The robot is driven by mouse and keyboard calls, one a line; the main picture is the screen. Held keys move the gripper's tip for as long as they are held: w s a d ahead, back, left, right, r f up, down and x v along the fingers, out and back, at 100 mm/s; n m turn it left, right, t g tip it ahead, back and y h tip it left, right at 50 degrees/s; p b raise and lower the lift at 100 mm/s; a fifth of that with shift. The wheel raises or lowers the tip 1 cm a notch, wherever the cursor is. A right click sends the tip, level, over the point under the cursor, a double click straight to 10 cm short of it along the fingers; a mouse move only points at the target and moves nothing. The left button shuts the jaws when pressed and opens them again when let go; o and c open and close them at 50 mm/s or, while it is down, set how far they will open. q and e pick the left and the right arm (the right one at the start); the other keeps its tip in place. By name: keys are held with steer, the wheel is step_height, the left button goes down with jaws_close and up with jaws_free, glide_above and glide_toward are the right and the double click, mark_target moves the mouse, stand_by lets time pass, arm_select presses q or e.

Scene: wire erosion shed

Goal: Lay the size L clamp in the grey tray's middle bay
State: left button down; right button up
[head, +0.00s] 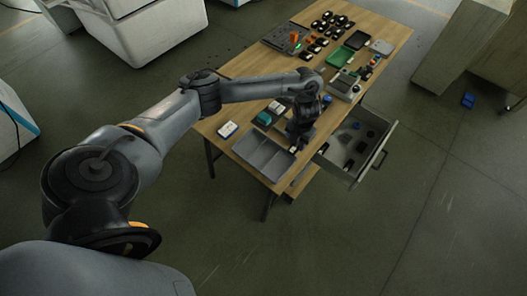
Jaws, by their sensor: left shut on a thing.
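The grey tray (258,155) lies at the near end of the wooden table, with low walls and dividers between its bays. The bays that I can see look empty; the right end is partly covered by my arm. My left gripper (295,146) points down at the tray's right edge. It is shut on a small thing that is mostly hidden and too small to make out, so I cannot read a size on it. I cannot tell whether it touches the tray. My right gripper is not in view.
An open drawer (378,160) with dark items juts out right of the gripper. A white box (228,129) and a teal item (264,118) lie behind the tray. A grey device (345,84), a green tray (340,57) and several dark parts fill the far table.

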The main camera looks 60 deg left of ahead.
arm_select(q)
steer(key=shift+s+a, duration=0.3)
steer(key=shift+a, duration=0.1)
steer(key=b, duration=0.4)
glide_above(263, 156)
steer(key=w, duration=0.1)
steer(key=f, duration=0.6)
steer(key=shift+d+f, duration=0.2)
steer(key=shift+d, duration=0.1)
steer(key=shift+s+a+f, duration=0.2)
steer(key=shift+s+a, duration=0.15)
steer(key=shift+s, duration=0.05)
steer(key=shift+f+b, duration=0.4)
steer(key=shift+f, duration=1.65)
steer(key=shift+f, duration=0.15)
steer(key=c, duration=1.1)
jaws_free()
steer(key=shift+o, duration=0.2)
